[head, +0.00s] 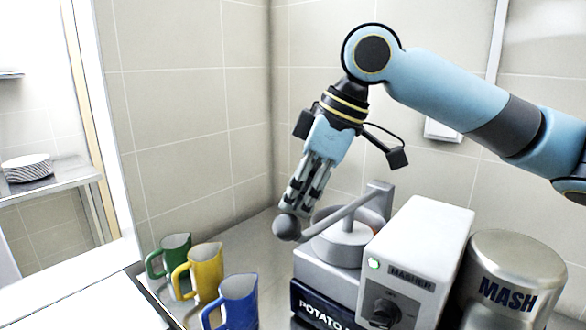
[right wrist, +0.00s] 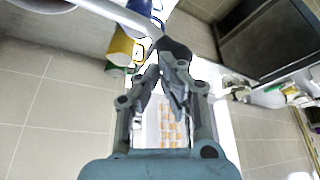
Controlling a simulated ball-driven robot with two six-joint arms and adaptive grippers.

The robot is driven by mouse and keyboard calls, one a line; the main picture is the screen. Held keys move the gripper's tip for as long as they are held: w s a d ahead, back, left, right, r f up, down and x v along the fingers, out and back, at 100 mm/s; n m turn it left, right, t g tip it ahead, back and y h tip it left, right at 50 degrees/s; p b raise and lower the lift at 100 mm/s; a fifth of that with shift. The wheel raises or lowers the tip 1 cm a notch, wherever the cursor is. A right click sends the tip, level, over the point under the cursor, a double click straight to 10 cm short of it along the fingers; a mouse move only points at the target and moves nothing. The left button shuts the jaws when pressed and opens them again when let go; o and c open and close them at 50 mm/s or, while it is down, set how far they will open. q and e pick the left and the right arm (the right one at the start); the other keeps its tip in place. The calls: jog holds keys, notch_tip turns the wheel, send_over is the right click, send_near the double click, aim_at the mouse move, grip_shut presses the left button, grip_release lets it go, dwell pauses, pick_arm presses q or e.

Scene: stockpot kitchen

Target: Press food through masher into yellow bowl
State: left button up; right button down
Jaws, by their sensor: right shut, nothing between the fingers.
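The masher (head: 415,260) is a white box with a control dial and a lit green light. Beside it, a grey press stands on a base lettered POTATO. Its grey lever (head: 335,215) slants down left to a dark ball knob (head: 287,228). My right gripper (head: 293,207) is shut and empty, pointing down with its fingertips at the knob; contact is unclear. In the right wrist view, the knob (right wrist: 175,48) is just beyond the fingertips (right wrist: 167,68). The yellow bowl (head: 206,269), mug-like with a handle, stands left of the press. The food is not visible. My left gripper is out of view.
A green mug (head: 175,250) and a blue mug (head: 238,300) stand on either side of the yellow one. A metal pot marked MASH (head: 515,280) is right of the masher. Tiled walls close off the back. Plates (head: 27,168) sit on a far-left shelf.

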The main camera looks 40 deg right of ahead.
jog(key=shift+f, duration=1.25)
dwell(1.2)
jog(key=shift+r, duration=0.15)
dwell(3.6)
notch_tip(320, 180, up, 5)
jog(key=p, duration=0.5)
jog(key=shift+r+p, duration=0.2)
jog(key=shift+p, duration=0.15)
notch_tip(320, 180, up, 10)
jog(key=shift+r+p, duration=0.2)
jog(key=shift+p, duration=0.25)
